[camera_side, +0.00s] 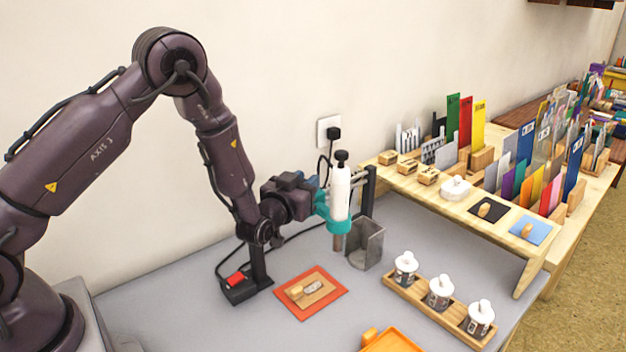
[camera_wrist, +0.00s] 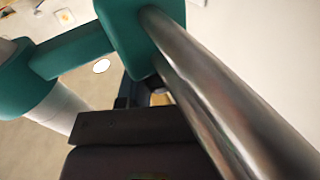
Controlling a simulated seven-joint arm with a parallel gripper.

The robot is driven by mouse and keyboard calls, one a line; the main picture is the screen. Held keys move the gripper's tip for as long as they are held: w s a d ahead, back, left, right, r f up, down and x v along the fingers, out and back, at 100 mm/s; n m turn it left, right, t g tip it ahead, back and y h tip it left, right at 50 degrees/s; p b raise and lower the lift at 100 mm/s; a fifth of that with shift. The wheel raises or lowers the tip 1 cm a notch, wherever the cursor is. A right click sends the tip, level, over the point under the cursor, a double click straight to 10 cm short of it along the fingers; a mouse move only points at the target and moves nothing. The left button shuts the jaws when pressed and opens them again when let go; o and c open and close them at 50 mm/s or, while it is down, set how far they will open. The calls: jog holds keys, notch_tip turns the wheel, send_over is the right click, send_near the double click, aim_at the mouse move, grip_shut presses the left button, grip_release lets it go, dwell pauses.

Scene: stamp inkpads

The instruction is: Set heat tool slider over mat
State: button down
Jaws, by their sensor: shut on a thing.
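The white heat tool (camera_side: 341,192) stands upright in the teal slider (camera_side: 329,208), its metal nozzle (camera_side: 337,243) pointing down. The nozzle is to the right of and above the orange-red mat (camera_side: 331,277), near a grey metal holder, not over the mat. My gripper (camera_side: 309,199) is at the slider's left side and shut on it; the contact is partly hidden. The wrist view shows the teal slider (camera_wrist: 128,35) very close, with the white tool body (camera_wrist: 58,107) at lower left. A card (camera_side: 316,290) and a wooden stamp (camera_side: 296,292) lie on the mat.
A black post with a red switch (camera_side: 235,279) stands left of the mat, another black post (camera_side: 369,190) right of the tool. A grey metal holder (camera_side: 367,248), a wooden rack of white-topped jars (camera_side: 427,310) and an orange tray (camera_side: 392,341) are nearby. Shiny metal rods (camera_wrist: 230,90) cross the wrist view.

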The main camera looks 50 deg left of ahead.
jog(key=c, duration=0.9)
grip_release()
jog(key=shift+c, duration=0.2)
